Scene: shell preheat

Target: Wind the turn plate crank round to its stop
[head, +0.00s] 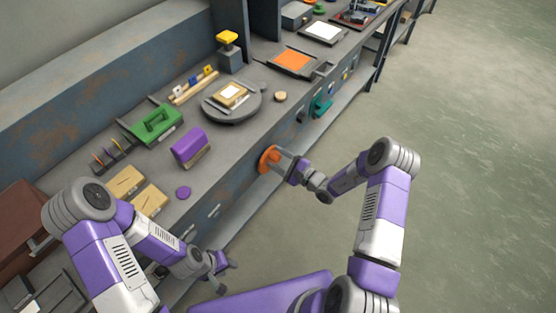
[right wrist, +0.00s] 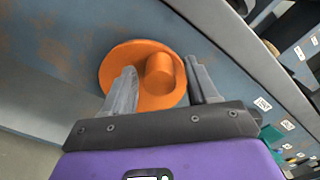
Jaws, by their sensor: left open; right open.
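The orange crank (head: 269,158) is a disc with a round knob on the bench's front face. In the right wrist view the crank disc (right wrist: 117,66) and its knob (right wrist: 158,72) face me. My right gripper (head: 281,161) is open at the crank; in the right wrist view its fingers (right wrist: 161,68) stand on either side of the knob, with a gap visible at least on the right. The grey round turn plate (head: 247,110) is on the bench top above, carrying a framed white-and-tan piece. My left gripper (head: 224,269) is open and empty, low before the bench front.
On the bench top are a purple block (head: 188,145), a green holder (head: 154,124), wooden tiles (head: 125,182) and a yellow-topped post (head: 229,42). A teal handle (head: 322,105) sticks out of the bench front, right of the crank. The floor (head: 460,150) at right is clear.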

